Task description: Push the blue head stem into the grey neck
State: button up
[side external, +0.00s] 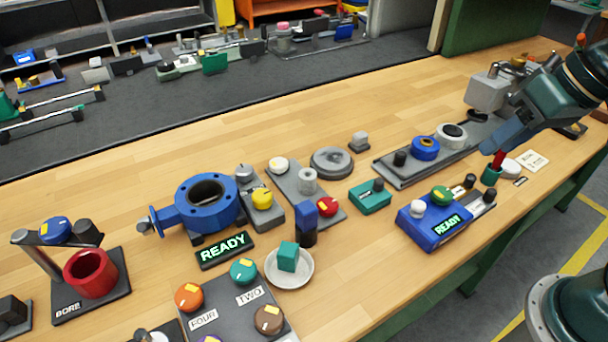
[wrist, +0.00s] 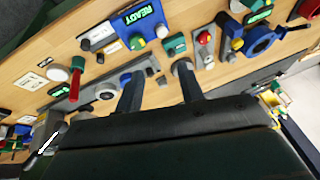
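A blue block-shaped head on a dark round base (side external: 304,214) stands upright near the middle of the bench in the side view; it looks like the blue head stem. A short light grey cylinder (side external: 307,181) stands behind it on a grey plate with a white and a red knob. It may be the grey neck; I cannot tell for sure. The two are apart. My gripper (side external: 500,136) is at the far right, above the bench and well away from both. In the wrist view its two fingers (wrist: 159,72) are spread with nothing held between them.
A blue valve body (side external: 205,203) and a READY sign (side external: 224,250) stand left of the blue head. A white dish (side external: 272,277) holding a teal cube sits in front. A blue READY box (side external: 437,226) and a red handle (side external: 498,159) are nearer my gripper. Bare wood shows behind.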

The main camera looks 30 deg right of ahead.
jog(key=w+a+f+m+g+y, duration=0.3)
jog(key=w+a+f+m+y, duration=0.25)
jog(key=w+a, duration=0.35)
jog(key=m+g+y, duration=0.2)
jog(key=m+y, duration=0.5)
jog(key=m, duration=0.4)
send_near(299, 213)
jog(key=v, duration=0.3)
jog(key=shift+d+f, duration=0.3)
jog(key=shift+d, duration=0.1)
jog(key=shift+a, duration=0.15)
jog(key=shift+x, duration=4.2)
jog(key=shift+a, duration=0.2)
jog(key=shift+r+x, duration=0.2)
jog(key=shift+x, duration=2.2)
jog(key=shift+c, duration=0.5)
jog(key=c, duration=0.7)
